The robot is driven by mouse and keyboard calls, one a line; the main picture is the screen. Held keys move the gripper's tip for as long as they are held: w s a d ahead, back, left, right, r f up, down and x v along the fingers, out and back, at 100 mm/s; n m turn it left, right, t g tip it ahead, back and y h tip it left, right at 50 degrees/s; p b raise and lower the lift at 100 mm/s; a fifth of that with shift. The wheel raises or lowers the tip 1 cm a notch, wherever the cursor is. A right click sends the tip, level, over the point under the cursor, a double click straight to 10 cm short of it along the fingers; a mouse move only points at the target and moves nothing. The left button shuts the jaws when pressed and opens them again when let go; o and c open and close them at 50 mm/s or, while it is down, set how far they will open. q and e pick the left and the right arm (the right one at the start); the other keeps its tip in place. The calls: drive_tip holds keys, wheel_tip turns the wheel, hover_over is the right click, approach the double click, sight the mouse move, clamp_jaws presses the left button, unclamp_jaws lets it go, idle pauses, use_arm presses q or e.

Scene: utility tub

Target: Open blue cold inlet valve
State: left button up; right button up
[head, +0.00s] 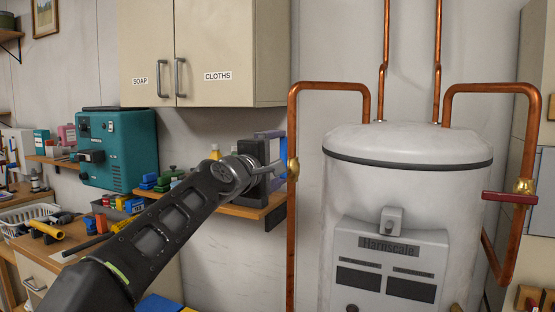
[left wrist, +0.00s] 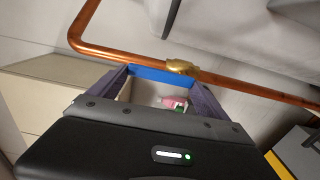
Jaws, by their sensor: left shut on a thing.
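The cold inlet valve has a brass body (head: 293,170) on the left copper pipe (head: 293,225) beside the white water heater. In the left wrist view its brass body (left wrist: 182,67) sits on the pipe. The blue valve handle (left wrist: 158,75) shows just in front of it, between my fingertips, running roughly along the pipe there. My left gripper (head: 277,167) reaches the valve from the left and is shut on the blue handle; the gripper also shows in the left wrist view (left wrist: 160,88). In the head view the handle is mostly hidden. My right gripper is not in view.
The white heater (head: 405,190) stands right of the valve. A red handle (head: 510,198) crosses the right copper pipe. A wooden shelf (head: 245,210) with bottles and boxes is close behind my left gripper. A cabinet (head: 200,50) hangs above, and a teal machine (head: 118,150) stands left.

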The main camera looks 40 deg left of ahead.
use_arm(q)
drive_tip(key=o, duration=1.9)
drive_tip(key=shift+a, duration=0.1)
drive_tip(key=b+v, duration=0.1)
drive_tip(key=v, duration=0.7)
drive_tip(key=shift+w, duration=0.1)
